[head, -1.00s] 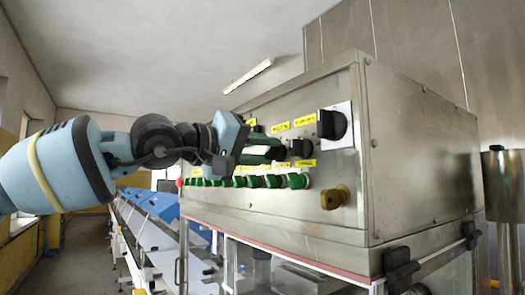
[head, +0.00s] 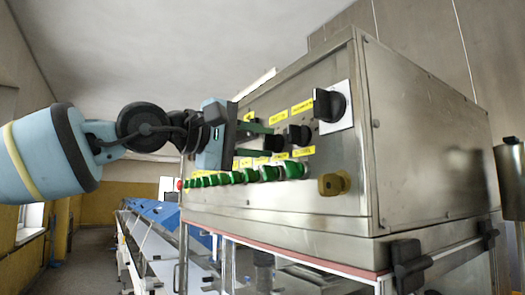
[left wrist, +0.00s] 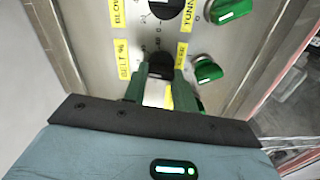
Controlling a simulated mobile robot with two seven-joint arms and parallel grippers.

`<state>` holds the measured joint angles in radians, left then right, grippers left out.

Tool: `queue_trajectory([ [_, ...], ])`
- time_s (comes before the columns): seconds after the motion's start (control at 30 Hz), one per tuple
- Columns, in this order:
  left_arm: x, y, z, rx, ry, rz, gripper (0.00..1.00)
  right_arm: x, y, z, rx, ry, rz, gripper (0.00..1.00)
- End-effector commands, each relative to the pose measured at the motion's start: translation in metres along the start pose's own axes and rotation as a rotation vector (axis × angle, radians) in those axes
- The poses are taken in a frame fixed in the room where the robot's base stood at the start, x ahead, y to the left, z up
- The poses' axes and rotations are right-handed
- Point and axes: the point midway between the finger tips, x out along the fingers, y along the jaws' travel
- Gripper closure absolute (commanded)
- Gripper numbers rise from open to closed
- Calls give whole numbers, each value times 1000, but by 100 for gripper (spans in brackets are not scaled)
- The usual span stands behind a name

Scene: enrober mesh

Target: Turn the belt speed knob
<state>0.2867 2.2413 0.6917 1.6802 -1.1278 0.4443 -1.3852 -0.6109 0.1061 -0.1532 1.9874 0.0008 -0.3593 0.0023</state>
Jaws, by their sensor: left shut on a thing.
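The belt speed knob (left wrist: 160,64) is a dark knob beside a yellow "BELT %" label (left wrist: 123,59) on the steel panel in the left wrist view. My left gripper (left wrist: 159,80) has its green fingers on both sides of it and is shut on it. In the head view the left gripper (head: 258,140) reaches the panel face from the left, and its fingers mostly hide the belt knob. The knob's pointer is hard to read. My right gripper is not in view.
The metal control box (head: 425,140) carries a black knob (head: 299,134), a larger black switch (head: 330,105), a row of green knobs (head: 245,176) and a brass lock (head: 334,183). In the wrist view a green knob (left wrist: 208,70) sits close beside the right finger.

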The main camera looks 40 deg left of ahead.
Motion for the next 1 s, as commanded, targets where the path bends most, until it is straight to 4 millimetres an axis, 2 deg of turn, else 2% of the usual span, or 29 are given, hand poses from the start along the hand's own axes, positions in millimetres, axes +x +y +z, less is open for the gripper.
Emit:
queue_trajectory([
  [0.33, 0, -2, 0, -140, 0, -3, 96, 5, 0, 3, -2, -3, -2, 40],
  [0.83, 0, -1, 0, -159, 0, -2, 96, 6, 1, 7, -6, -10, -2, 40],
  [0.87, 0, -1, 0, -159, 0, -2, 72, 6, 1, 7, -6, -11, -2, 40],
  [1.0, 0, -1, 0, -159, 0, -2, 53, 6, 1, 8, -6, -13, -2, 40],
])
